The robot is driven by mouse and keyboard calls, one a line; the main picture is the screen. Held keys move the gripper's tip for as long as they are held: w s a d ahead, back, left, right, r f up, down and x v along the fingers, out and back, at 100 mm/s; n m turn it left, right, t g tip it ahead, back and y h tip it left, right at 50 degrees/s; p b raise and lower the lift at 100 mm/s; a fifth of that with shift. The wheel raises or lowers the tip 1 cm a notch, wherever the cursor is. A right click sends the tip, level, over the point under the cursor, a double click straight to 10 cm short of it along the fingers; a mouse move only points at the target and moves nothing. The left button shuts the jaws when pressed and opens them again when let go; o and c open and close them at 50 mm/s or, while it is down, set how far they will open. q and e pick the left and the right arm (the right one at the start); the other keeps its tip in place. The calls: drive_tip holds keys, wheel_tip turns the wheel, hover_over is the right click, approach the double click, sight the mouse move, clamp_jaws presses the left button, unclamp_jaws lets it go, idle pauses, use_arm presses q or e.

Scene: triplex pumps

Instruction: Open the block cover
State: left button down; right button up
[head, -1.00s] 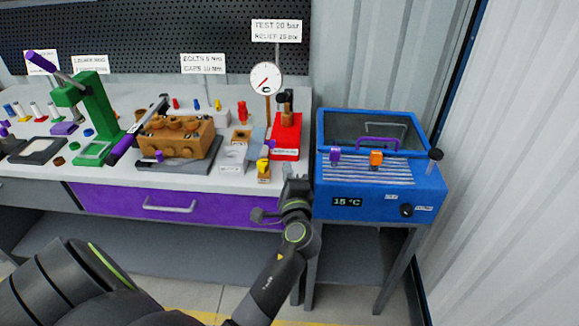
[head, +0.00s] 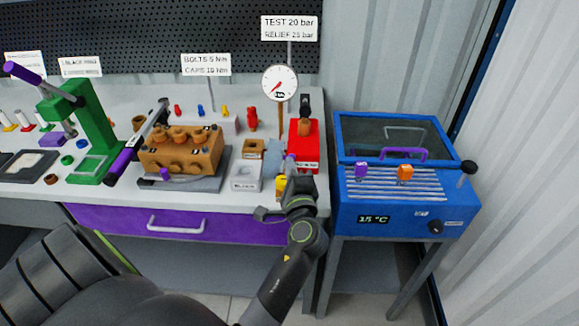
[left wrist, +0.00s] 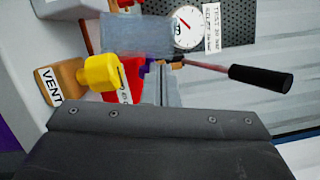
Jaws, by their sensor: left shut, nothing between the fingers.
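No part is readably labelled as the block cover. A translucent grey-blue panel (head: 274,157) stands by the yellow vent valve (head: 282,184); the left wrist view shows the panel (left wrist: 136,36) large, behind the yellow valve (left wrist: 101,72). The blue unit (head: 352,215) at right has a glass-topped lid (head: 395,133) with a purple handle (head: 403,153); how far it is open I cannot tell. My left gripper (head: 293,184) is shut and empty at the bench's right front corner, by the valve and partly hiding it. My right gripper is out of view.
A red hand pump (head: 305,153) with a dark lever stands behind the gripper, near a gauge (head: 280,83). A brown pump block (head: 180,150) and a green press (head: 92,130) are left. A narrow gap separates the bench and blue unit.

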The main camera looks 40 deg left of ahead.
use_arm(q)
drive_tip(key=shift+s+a+r+n+p, duration=0.15)
drive_tip(key=shift+a+r+n+p, duration=0.1)
drive_tip(key=shift+r+n, duration=0.15)
drive_tip(key=shift+s+a+r+n+p, duration=0.1)
drive_tip(key=shift+r+n+p, duration=0.1)
drive_tip(key=shift+r+n, duration=0.15)
drive_tip(key=shift+a+n+g, duration=0.1)
drive_tip(key=shift+n+g, duration=0.15)
drive_tip(key=shift+g, duration=0.05)
drive_tip(key=shift+s, duration=0.1)
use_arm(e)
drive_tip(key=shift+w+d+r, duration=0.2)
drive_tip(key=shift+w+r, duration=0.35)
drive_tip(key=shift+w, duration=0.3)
